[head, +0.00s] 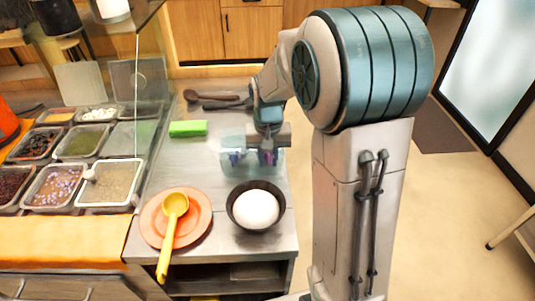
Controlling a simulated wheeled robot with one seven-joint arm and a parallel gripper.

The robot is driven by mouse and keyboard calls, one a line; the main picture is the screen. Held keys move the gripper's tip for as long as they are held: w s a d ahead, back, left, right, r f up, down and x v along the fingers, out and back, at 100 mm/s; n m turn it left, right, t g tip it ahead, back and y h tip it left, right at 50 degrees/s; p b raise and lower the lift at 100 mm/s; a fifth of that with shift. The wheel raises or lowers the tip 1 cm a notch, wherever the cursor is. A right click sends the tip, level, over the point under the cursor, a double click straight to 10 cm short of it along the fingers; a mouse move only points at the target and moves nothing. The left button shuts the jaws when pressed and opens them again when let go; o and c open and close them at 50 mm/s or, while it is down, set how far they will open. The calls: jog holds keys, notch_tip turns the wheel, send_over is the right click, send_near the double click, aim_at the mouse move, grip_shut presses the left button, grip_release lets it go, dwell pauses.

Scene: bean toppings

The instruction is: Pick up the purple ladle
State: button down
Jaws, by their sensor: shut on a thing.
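My gripper (253,158) is low over the grey counter, pointing down, behind the bowl with the white ball. It is shut on the purple ladle (236,158), which shows only as small purple patches at the fingers. The fingers and wrist hide most of the ladle, and its bowl and handle cannot be told apart. A pale, see-through bluish shape surrounds the fingertips. I cannot tell whether the ladle touches the counter.
A yellow ladle (172,225) lies on an orange plate (148,228). A dark bowl (235,219) holds a white ball (257,209). A green block (188,128) and dark utensils (215,98) lie farther back. Topping trays (110,205) stand left behind a glass pane.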

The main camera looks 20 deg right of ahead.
notch_tip(320, 180, up, 10)
jog(key=shift+r, duration=0.1)
dwell(0.4)
dwell(0.5)
